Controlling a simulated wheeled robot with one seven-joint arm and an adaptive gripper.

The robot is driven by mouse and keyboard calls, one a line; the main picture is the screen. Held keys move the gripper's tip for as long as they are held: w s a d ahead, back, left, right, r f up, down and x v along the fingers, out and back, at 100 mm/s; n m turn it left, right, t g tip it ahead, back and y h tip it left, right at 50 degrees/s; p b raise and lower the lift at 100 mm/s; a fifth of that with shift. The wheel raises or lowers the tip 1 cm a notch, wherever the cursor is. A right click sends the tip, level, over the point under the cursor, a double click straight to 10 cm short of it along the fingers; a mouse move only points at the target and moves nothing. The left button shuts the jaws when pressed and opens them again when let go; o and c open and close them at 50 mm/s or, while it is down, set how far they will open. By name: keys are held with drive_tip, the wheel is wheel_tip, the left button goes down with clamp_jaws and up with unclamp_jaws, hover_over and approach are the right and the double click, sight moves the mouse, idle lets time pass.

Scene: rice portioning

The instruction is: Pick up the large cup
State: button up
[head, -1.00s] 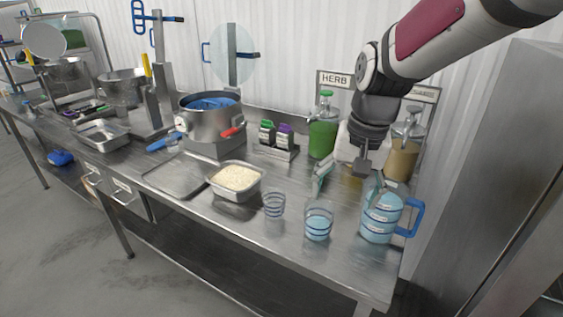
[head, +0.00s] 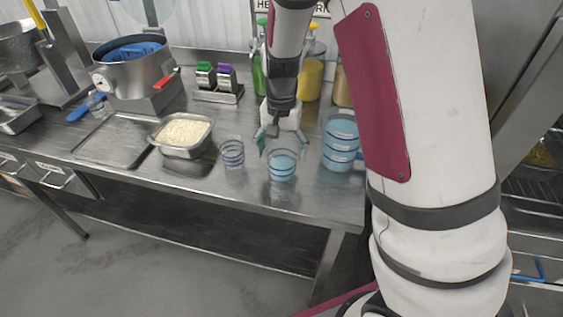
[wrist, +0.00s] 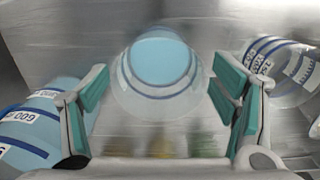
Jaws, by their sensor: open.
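A clear cup with blue rings and a light blue fill (head: 282,166) stands near the table's front edge, between a smaller ringed cup (head: 232,153) and a large blue measuring jug (head: 340,145). The blue-filled cup is the larger of the two cups. My gripper (head: 270,138) is open and empty, behind this cup in the head view. In the wrist view, the blue-filled cup (wrist: 160,72) shows between the spread teal fingers of my gripper (wrist: 162,92), beyond their tips. The jug (wrist: 38,125) is at the left there and the smaller cup (wrist: 280,70) at the right.
A metal pan of rice (head: 183,135) sits left of the cups, with a flat tray (head: 105,150) beside it. Bottles with coloured lids (head: 310,78) stand behind my gripper. The jug is close to the larger cup. My arm covers the right side.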

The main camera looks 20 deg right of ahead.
drive_tip(key=shift+w+d+f, duration=0.1)
drive_tip(key=shift+f, duration=1.4)
drive_tip(key=shift+w+d+f, duration=0.1)
drive_tip(key=shift+f, duration=1.35)
drive_tip(key=c, duration=1.1)
drive_tip(key=shift+o, duration=0.2)
